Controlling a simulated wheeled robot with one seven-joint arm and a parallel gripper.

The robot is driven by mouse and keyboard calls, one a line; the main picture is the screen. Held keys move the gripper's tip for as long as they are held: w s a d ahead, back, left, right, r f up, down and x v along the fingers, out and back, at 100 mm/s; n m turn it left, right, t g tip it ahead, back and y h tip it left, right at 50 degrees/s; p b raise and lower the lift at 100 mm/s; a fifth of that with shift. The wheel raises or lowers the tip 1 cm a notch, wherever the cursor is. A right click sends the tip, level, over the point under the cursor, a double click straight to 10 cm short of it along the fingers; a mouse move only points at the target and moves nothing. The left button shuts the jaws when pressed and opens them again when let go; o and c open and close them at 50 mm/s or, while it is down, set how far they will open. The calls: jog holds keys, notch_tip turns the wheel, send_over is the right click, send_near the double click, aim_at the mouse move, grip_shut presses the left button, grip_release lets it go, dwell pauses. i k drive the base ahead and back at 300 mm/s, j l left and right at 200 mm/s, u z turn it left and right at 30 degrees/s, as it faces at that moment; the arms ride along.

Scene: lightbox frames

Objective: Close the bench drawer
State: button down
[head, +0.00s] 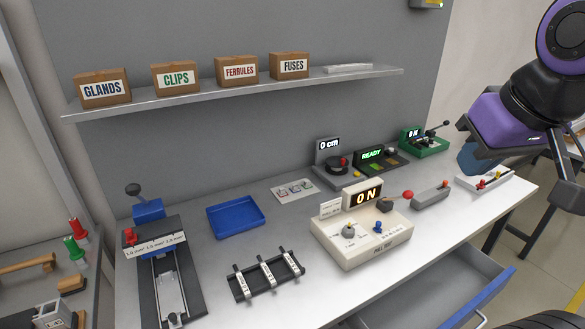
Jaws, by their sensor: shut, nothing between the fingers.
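The bench drawer (440,292) is pulled out below the front edge of the workbench (290,295), at the lower right. Its inside is grey and the visible part looks empty. Its blue front panel (492,294) stands well away from the bench, and the lower part is cut off by the picture's edge. My purple and black arm hangs at the upper right. My gripper (567,197), dark and partly cut off at the right edge, is shut and empty. It appears above and to the right of the drawer, apart from it.
A shelf (235,93) holds labelled boxes. Dark table legs (519,221) stand beyond the bench's right end.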

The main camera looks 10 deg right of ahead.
aim_at(448, 292)
jog(key=k+z, duration=0.15)
jog(key=z, duration=0.3)
jog(key=k+l+z, duration=0.1)
jog(key=z, duration=0.35)
jog(key=k, duration=0.05)
